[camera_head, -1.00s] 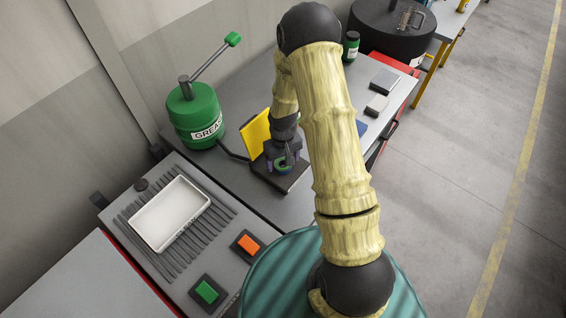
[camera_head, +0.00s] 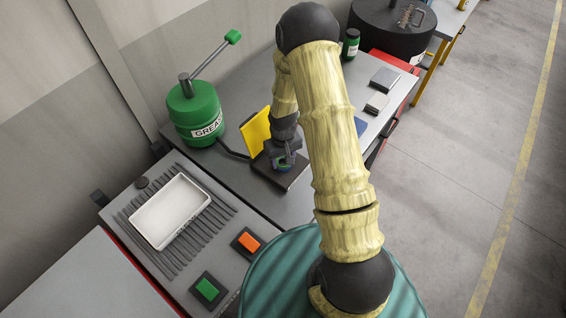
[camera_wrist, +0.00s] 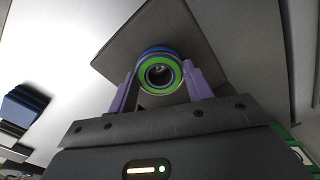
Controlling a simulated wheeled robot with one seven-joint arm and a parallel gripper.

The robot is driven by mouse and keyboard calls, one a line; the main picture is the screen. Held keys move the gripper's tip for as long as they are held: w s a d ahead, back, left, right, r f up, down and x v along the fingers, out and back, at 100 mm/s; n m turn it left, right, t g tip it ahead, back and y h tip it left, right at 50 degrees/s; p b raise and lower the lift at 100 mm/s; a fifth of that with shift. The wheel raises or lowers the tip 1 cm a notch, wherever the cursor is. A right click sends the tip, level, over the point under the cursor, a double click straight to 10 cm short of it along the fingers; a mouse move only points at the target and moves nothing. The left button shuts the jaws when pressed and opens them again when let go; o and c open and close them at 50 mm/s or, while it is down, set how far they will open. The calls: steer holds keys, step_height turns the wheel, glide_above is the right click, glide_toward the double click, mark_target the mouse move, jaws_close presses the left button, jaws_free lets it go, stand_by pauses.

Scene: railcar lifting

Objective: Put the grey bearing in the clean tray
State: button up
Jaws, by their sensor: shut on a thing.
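The bearing (camera_wrist: 160,73) shows end-on in the wrist view as a round ring with a bright green band, a blue outer edge and a dark centre hole. My gripper (camera_wrist: 161,88) is shut on it, with a purple finger on each side. In the head view my gripper (camera_head: 284,160) is over a dark flat plate (camera_head: 292,180) on the grey bench; the bearing is small and partly covered there. I cannot tell whether the bearing touches the plate. A white, empty rectangular tray (camera_head: 138,225) lies on grey slats at the left, apart from my gripper.
A green grease pot (camera_head: 194,115) with a lever stands behind the tray and plate. A yellow panel (camera_head: 256,130) stands beside the plate. An orange button (camera_head: 249,242) and a green button (camera_head: 207,289) are near the tray. A dark drum (camera_head: 390,30) stands at the back.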

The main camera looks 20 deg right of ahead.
mark_target(283, 161)
steer(key=shift+r, duration=0.15)
step_height(283, 161, up, 10)
steer(key=b, duration=0.2)
steer(key=shift+b, duration=0.35)
steer(key=shift+w, duration=0.1)
stand_by(0.5)
